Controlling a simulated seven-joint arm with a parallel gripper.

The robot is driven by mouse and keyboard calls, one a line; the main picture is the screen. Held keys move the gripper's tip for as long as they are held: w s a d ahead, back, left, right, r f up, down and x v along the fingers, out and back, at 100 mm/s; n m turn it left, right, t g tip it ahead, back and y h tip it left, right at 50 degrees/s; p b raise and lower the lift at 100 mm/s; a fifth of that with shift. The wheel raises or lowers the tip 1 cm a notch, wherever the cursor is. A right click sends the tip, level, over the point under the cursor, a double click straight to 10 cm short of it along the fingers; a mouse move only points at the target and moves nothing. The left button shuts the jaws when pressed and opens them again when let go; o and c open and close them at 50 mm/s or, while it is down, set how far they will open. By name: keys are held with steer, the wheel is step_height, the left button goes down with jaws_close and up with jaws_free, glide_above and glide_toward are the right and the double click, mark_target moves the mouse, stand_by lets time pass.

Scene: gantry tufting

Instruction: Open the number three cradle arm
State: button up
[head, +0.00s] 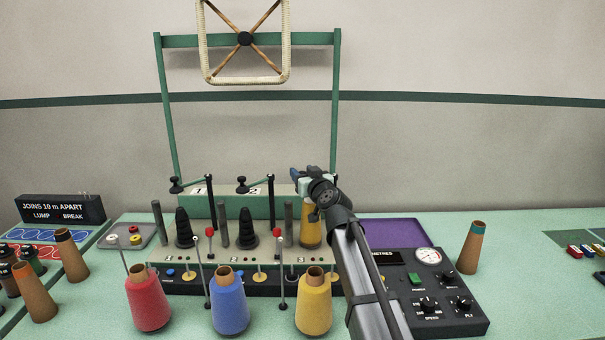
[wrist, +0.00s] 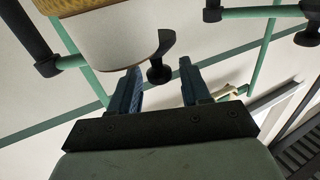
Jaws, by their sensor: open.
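The number three station has a yellow package (head: 310,232) on it, below my gripper (head: 299,178). The number three cradle arm is mostly hidden behind my gripper and wrist in the head view. In the wrist view my gripper (wrist: 160,72) is open, with blue fingers apart. A black knob (wrist: 158,73), apparently the number three arm's, shows between the fingertips; I cannot tell its depth or any contact. A pale round piece and a yellow package edge (wrist: 95,30) are beside the left finger.
The number one cradle arm (head: 192,182) and number two cradle arm (head: 257,182) lie to the left, knobs left of their posts. Red (head: 150,303), blue (head: 230,305) and yellow (head: 313,305) cones stand in front. A control box (head: 425,290) and purple tray (head: 395,232) lie right.

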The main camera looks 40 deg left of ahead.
steer(key=v, duration=1.3)
steer(key=shift+c, duration=0.4)
